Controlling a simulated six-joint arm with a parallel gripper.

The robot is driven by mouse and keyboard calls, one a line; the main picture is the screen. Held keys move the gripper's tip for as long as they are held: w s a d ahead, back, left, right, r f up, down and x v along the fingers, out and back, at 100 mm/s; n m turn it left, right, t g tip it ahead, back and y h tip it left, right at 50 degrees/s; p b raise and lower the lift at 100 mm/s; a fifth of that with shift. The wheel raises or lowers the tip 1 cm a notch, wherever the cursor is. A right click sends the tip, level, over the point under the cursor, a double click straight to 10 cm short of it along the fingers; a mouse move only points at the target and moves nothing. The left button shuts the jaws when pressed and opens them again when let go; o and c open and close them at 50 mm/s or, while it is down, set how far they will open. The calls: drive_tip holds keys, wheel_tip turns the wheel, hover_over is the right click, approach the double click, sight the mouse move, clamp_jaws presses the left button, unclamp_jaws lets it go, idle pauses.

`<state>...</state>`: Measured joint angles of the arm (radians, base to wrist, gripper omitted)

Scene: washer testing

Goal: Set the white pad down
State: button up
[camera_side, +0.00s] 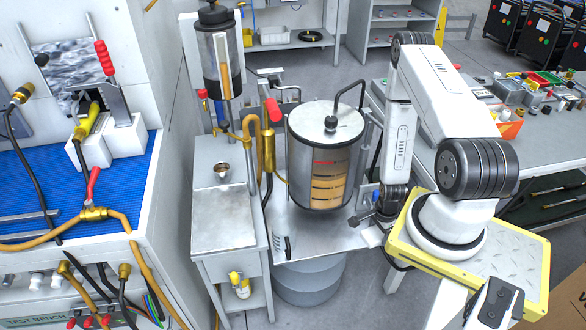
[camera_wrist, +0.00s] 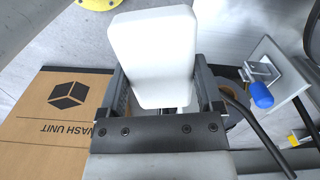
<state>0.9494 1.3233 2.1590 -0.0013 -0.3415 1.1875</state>
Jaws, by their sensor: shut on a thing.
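The white pad (camera_wrist: 153,50) is a pale block with rounded corners. In the wrist view it stands out from between the two dark fingers of my gripper (camera_wrist: 160,82), which is shut on it. Part of its lower end is hidden between the fingers. In the side view my gripper (camera_side: 382,222) is low at the right edge of the metal stand, beside the clear tank. A small white patch by it there looks like the pad, but its outline is hard to make out. I cannot tell whether the pad touches any surface.
The clear tank (camera_side: 320,165) stands on the metal stand (camera_side: 310,238), close left of my gripper. In the wrist view, a bracket with a blue knob (camera_wrist: 261,95) and a black hose (camera_wrist: 252,122) are at right. A cardboard box (camera_wrist: 50,120) lies below left.

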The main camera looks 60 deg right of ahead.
drive_tip(key=w+a+r+n, duration=0.2)
drive_tip(key=w+r+n, duration=0.15)
drive_tip(key=w, duration=0.55)
drive_tip(key=w+a+r+n, duration=0.25)
drive_tip(key=w+n, duration=0.25)
drive_tip(key=w, duration=0.3)
drive_tip(key=w+a+r+n, duration=0.3)
drive_tip(key=w+a, duration=0.2)
drive_tip(key=a, duration=0.2)
drive_tip(key=w+a+r+n, duration=0.3)
drive_tip(key=w+a+n, duration=0.1)
drive_tip(key=a, duration=0.3)
drive_tip(key=shift+w+a, duration=0.2)
drive_tip(key=shift+w, duration=0.5)
drive_tip(key=shift+w, duration=0.1)
hover_over(233, 222)
drive_tip(key=s, duration=0.2)
drive_tip(key=f, duration=0.7)
drive_tip(key=shift+w+f, duration=0.25)
drive_tip(key=shift+f, duration=0.05)
drive_tip(key=shift+w+f, duration=0.75)
drive_tip(key=shift+f, duration=0.05)
